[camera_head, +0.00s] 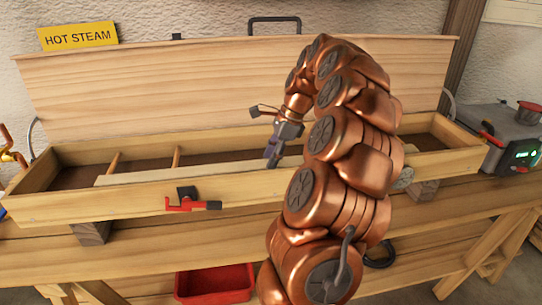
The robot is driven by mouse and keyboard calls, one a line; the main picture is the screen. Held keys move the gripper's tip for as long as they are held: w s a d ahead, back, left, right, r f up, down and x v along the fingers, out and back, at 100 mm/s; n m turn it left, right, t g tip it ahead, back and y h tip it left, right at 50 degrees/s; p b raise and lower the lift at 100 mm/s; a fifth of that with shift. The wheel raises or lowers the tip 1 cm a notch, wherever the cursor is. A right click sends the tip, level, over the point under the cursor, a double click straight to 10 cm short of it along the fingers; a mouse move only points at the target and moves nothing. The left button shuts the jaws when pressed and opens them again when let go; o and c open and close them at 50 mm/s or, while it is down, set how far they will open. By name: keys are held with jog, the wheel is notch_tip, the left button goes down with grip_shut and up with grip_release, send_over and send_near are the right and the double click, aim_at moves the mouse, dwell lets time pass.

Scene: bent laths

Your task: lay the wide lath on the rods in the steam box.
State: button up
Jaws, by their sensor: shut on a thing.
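The steam box (130,199) is a long wooden trough with its lid (170,90) raised behind it. Two rods (114,162) cross its left part; other rods are hidden by my arm or not visible. A long pale lath (150,175) lies lengthwise inside the box outline, along the front wall. Its right part goes behind my arm. My gripper (272,158) points down over the middle of the box and is shut on the lath. I cannot tell whether the lath touches the rods or is a little above them.
A red latch (190,203) sits on the front wall. A yellow "HOT STEAM" sign (78,36) is at the back left. A red bin (215,284) is below the bench. A steam unit (512,135) with a red-topped pot stands at the right. My arm blocks the box's right-centre.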

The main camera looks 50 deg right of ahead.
jog(key=shift+f, duration=0.2)
jog(key=o, duration=1.3)
jog(key=shift+o, duration=0.9)
jog(key=shift+r, duration=0.15)
jog(key=shift+p+v, duration=1.05)
jog(key=shift+v, duration=1.85)
jog(key=shift+r, duration=0.1)
